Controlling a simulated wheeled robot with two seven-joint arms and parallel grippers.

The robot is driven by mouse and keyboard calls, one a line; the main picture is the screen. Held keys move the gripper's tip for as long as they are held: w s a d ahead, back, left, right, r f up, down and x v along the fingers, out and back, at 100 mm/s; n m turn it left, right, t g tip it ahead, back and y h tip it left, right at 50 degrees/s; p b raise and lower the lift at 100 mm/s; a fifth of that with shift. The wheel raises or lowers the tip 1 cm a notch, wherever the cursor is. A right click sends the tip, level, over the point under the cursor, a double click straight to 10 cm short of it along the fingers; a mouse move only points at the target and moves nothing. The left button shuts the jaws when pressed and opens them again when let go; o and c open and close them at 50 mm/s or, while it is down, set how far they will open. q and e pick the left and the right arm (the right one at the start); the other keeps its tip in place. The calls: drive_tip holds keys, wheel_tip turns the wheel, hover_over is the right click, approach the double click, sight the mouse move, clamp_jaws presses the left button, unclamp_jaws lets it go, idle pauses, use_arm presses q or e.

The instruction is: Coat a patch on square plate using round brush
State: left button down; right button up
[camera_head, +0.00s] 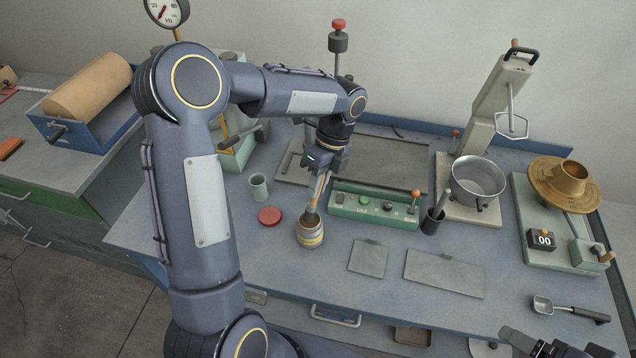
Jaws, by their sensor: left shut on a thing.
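The round brush (316,197) hangs point down from my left gripper (321,170), which is shut on its handle. Its lower end is at the mouth of a small striped pot (310,234) and seems to go inside; the tip is hidden. The square plate (368,259) is a flat grey sheet with a small tab, lying on the bench to the right of the pot. No coated patch shows on it. My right gripper (562,349) is partly in view at the bottom right corner, and its jaws are not clear.
A red lid (270,216) and a grey-green cup (259,186) stand left of the pot. A green control box (374,207) is behind the plates. A longer rectangular plate (444,274) lies to the right. A pan (478,180), brass wheel (564,182) and scoop (568,309) are further right.

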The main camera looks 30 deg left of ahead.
use_arm(q)
drive_tip(key=shift+f+b, duration=0.3)
drive_tip(key=shift+f, duration=0.3)
idle(0.4)
drive_tip(key=shift+f, duration=0.1)
idle(1.1)
drive_tip(key=shift+p, duration=0.3)
wheel_tip(320, 180, up, 7)
drive_tip(key=p, duration=0.6)
drive_tip(key=shift+s, duration=0.1)
idle(0.5)
